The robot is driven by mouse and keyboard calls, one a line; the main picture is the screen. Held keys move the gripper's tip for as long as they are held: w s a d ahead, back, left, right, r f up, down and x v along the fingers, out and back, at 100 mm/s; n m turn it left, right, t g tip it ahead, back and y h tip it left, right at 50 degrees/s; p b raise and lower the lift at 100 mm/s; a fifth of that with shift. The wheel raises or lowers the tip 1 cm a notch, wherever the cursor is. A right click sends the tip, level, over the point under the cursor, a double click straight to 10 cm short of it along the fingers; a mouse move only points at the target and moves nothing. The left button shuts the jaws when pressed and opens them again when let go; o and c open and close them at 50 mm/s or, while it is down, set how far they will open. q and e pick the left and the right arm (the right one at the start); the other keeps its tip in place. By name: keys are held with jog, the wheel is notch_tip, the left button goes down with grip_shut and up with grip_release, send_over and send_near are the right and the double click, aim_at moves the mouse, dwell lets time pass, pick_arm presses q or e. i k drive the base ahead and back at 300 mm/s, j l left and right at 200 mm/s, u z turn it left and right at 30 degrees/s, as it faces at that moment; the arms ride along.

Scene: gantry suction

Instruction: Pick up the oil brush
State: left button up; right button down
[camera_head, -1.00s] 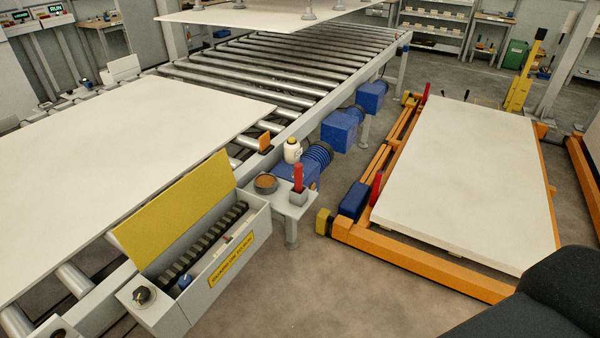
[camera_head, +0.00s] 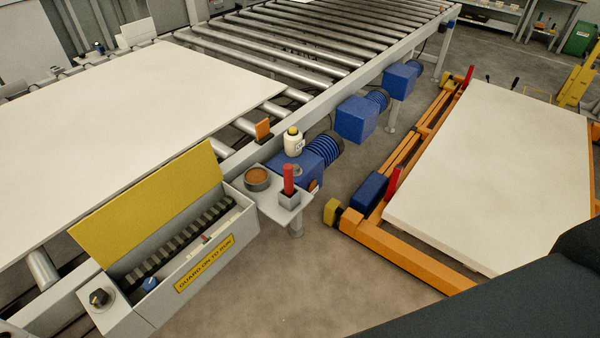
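A red upright handle (camera_head: 288,178), which looks like the oil brush, stands in a small grey square cup (camera_head: 289,199) on a pale side shelf. Its lower end is hidden inside the cup. A round tin with brown contents (camera_head: 257,177) sits to its left on the same shelf. A white bottle with a yellow cap (camera_head: 293,143) stands behind it. Neither of my grippers shows. A dark shape, likely my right arm, fills the lower right corner.
An open grey box with a raised yellow lid (camera_head: 150,205) stands left of the shelf. Behind are a roller conveyor (camera_head: 330,45) with a large white panel (camera_head: 130,115) and blue motors (camera_head: 355,118). An orange frame (camera_head: 425,262) is at right. Grey floor lies between.

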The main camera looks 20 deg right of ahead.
aim_at(289, 182)
jog(key=i+l, duration=0.15)
jog(key=l, duration=0.2)
jog(key=i+l, duration=0.15)
jog(key=l, duration=0.25)
jog(key=i+l, duration=0.15)
jog(key=l, duration=0.2)
jog(key=i+l, duration=0.15)
jog(key=l, duration=0.25)
